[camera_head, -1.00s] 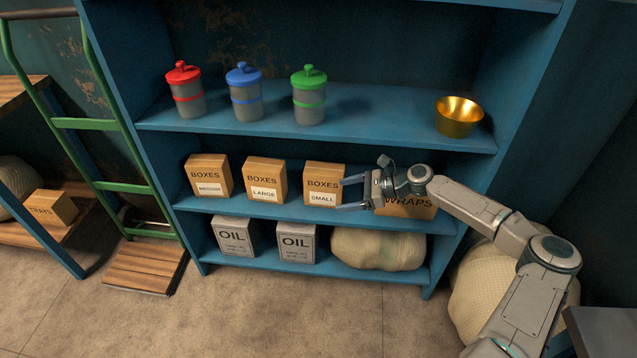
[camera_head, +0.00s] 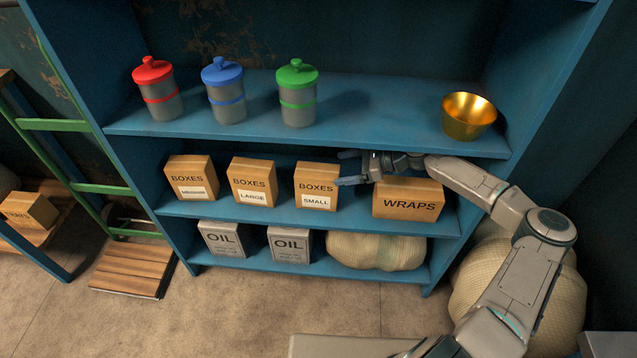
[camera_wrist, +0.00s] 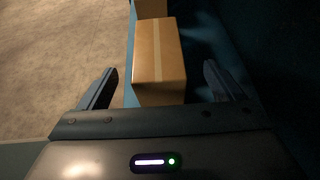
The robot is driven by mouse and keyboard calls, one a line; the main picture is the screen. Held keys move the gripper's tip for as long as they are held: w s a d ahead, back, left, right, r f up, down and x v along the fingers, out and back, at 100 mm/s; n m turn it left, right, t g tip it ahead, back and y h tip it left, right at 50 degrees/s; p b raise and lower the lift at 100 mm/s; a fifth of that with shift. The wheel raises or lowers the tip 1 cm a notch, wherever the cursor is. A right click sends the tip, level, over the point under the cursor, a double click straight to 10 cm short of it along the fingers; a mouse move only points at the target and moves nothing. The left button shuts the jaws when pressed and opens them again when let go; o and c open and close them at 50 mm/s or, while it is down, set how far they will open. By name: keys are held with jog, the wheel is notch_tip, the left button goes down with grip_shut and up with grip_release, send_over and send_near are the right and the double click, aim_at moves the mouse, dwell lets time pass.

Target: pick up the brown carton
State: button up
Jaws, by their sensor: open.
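Several brown cartons stand on the middle shelf: one marked BOXES MEDIUM (camera_head: 190,172), one BOXES LARGE (camera_head: 252,176), one BOXES SMALL (camera_head: 316,178) and a wider one marked WRAPS (camera_head: 408,205). My gripper (camera_head: 348,168) is open at the right edge of the small carton, its fingers pointing left. In the wrist view my gripper's fingers (camera_wrist: 159,78) are spread to either side of a brown carton (camera_wrist: 158,58) with a tape strip, apart from its sides. Another carton (camera_wrist: 150,8) shows beyond it. No carton is held.
The blue upper shelf (camera_head: 380,120) is close above my gripper and carries three lidded jars (camera_head: 228,92) and a gold bowl (camera_head: 467,117). Two OIL tins (camera_head: 290,245) and a sack (camera_head: 375,250) are on the bottom shelf. The floor (camera_head: 230,305) in front is open.

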aim_at(322, 171)
jog(key=x, duration=0.7)
jog(key=shift+s+a, duration=0.2)
jog(key=shift+r, duration=0.1)
jog(key=c, duration=1.8)
jog(key=shift+r, duration=0.15)
